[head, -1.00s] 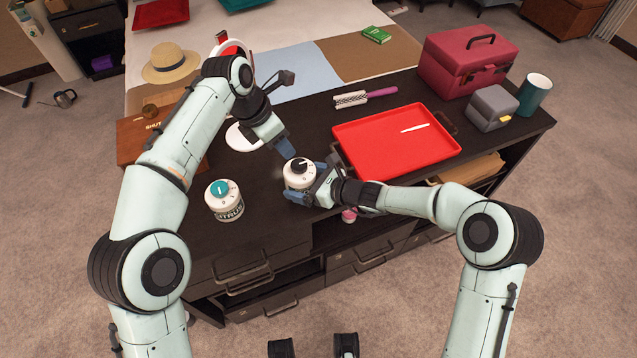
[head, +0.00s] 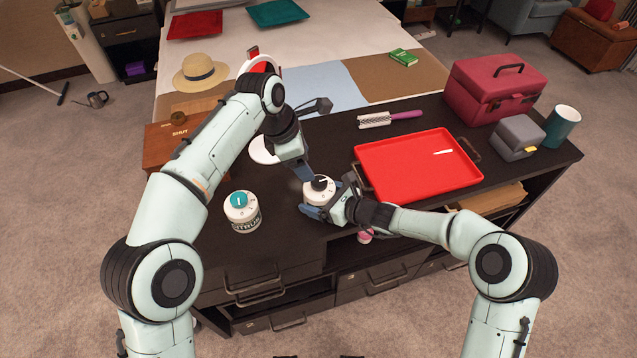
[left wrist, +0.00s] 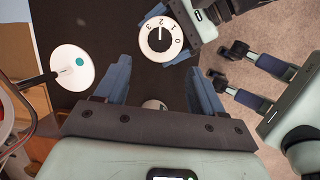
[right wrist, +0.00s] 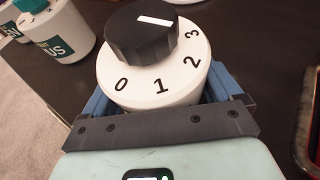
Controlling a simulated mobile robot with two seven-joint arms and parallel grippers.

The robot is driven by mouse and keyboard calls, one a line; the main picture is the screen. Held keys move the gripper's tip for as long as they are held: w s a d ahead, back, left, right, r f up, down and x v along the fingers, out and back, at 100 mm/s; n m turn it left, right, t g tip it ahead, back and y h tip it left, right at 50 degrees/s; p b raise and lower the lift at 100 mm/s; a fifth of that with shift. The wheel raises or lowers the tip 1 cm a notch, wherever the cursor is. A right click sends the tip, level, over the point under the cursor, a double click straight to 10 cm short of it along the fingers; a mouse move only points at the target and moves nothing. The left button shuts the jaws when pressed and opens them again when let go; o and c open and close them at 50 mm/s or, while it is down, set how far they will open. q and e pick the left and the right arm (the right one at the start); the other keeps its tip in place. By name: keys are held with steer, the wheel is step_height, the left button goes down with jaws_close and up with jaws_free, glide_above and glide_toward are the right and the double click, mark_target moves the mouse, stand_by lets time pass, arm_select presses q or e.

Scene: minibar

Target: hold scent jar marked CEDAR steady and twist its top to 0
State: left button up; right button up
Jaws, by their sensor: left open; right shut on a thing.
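A white jar (head: 318,192) with a black knob on top stands on the dark counter. My right gripper (head: 327,201) is shut on its body from the front right. In the right wrist view the jar (right wrist: 150,92) shows numbers 0 to 3 around the black knob (right wrist: 142,35), which has a white mark. No name shows on this jar. My left gripper (left wrist: 158,82) is open and empty, with its fingers close to the knob but apart from it in the left wrist view.
A second white jar (head: 243,216), teal-topped with a partly hidden label ending in "ITRUS", stands to the left. A red tray (head: 415,165) lies to the right. A grey box (head: 517,138), teal cup (head: 563,125) and brush (head: 390,118) are farther back. A wooden box (head: 165,145) stands at left.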

mark_target(319, 181)
arm_select(q)
steer(key=d+f+m, duration=0.1)
steer(key=f+m, duration=0.2)
steer(key=m, duration=0.5)
steer(key=w+d+f+m+t, duration=0.1)
steer(key=f+m, duration=0.2)
steer(key=m, duration=0.5)
steer(key=d+f+m+t+y, duration=0.1)
steer(key=f+m, duration=0.2)
steer(key=m, duration=0.6)
steer(key=shift+w+d+f, duration=0.15)
steer(key=shift+w, duration=0.15)
steer(key=c, duration=1.1)
